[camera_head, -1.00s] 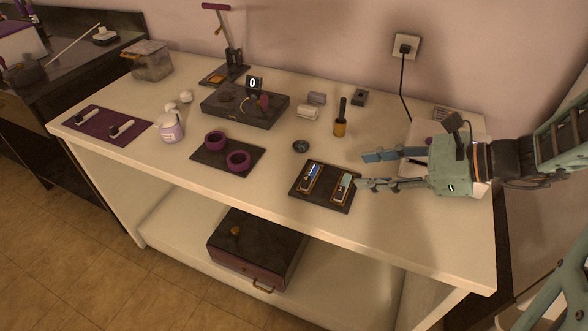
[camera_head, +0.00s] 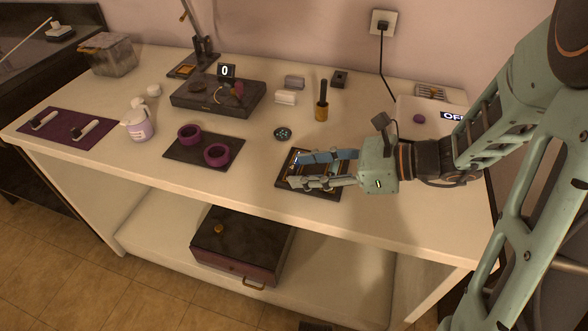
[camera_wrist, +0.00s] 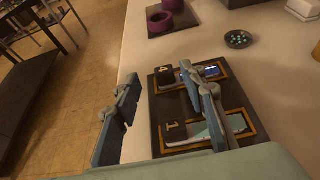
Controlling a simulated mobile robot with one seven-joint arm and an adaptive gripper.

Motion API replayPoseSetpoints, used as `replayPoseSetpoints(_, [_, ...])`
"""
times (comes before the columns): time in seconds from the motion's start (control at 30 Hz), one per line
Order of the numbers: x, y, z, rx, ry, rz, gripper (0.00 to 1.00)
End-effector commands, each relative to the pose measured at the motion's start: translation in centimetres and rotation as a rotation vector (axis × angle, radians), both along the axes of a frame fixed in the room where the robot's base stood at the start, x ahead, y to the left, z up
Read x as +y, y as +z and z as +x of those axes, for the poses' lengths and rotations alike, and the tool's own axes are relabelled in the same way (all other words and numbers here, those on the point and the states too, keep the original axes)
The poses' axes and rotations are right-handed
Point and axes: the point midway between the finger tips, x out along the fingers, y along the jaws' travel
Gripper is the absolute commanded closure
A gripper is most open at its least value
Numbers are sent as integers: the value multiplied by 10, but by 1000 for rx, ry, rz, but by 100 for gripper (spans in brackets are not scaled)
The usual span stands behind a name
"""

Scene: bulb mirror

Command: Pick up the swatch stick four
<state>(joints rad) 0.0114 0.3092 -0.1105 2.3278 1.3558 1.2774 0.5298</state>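Swatch stick four (camera_wrist: 168,75), its dark end block marked 4, lies in the upper orange-framed slot of a dark tray (camera_wrist: 178,103) in the wrist view. A blue section shows beyond a finger that hides its middle. Stick one (camera_wrist: 174,130), with a pale green strip, lies in the lower slot. My gripper (camera_wrist: 168,92) is open and empty above the tray, its fingers well apart. One finger overlaps both sticks in the picture; the other is over the table's edge side. In the head view my gripper (camera_head: 296,170) covers most of the tray and both sticks.
A small round dish (camera_head: 283,133) and an orange-handled tool (camera_head: 321,108) stand behind the tray. Purple rings (camera_head: 216,154) on a dark mat are to the left. The table's front strip is clear.

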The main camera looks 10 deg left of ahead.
Motion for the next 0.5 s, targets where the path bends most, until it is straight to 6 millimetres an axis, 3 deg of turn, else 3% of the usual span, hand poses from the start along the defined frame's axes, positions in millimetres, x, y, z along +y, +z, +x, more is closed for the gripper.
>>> replayPoseSetpoints(0.2, [31,-14,7,1,4,1,62])
replayPoseSetpoints(0.5, [40,-15,8,-1,0,0,62])
